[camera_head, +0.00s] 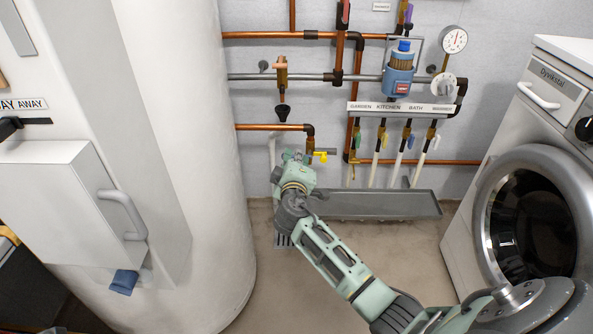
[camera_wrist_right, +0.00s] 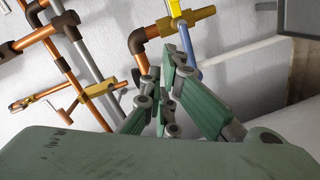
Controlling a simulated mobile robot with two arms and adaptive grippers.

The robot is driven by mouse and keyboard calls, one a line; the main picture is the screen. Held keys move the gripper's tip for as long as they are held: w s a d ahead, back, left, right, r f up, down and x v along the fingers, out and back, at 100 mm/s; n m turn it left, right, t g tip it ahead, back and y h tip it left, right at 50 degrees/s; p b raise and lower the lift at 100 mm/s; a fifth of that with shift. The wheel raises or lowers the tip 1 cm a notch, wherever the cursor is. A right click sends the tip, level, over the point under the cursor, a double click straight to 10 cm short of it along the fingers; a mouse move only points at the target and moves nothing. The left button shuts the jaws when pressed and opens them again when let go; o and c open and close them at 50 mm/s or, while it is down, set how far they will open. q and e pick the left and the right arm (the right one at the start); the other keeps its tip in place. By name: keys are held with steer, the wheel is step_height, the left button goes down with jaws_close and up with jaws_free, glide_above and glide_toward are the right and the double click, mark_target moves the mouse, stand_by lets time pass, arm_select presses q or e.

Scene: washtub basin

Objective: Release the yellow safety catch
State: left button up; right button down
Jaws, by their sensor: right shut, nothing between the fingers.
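A small yellow catch (camera_head: 321,155) sticks out to the right of the brass fitting (camera_head: 310,146) below a copper pipe elbow. In the right wrist view a yellow lever (camera_wrist_right: 175,8) stands on a brass valve body (camera_wrist_right: 186,23), cut off by the top edge; it appears to be the same catch. My right gripper (camera_head: 291,155) is just left of the catch, shut and empty. In the wrist view its closed fingertips (camera_wrist_right: 166,52) are just below the brass body. I cannot tell whether they touch it. My left gripper is not in view.
A white tank (camera_head: 190,200) stands close on the left. A grey trough (camera_head: 375,205) lies below several pipes with coloured taps. A washing machine (camera_head: 545,140) stands at the right. The floor between is clear.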

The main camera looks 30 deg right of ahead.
mark_target(310, 157)
steer(key=d, duration=0.1)
steer(key=d+f+b, duration=0.1)
steer(key=d, duration=0.1)
steer(key=d+f, duration=0.1)
steer(key=shift+w+d, duration=0.25)
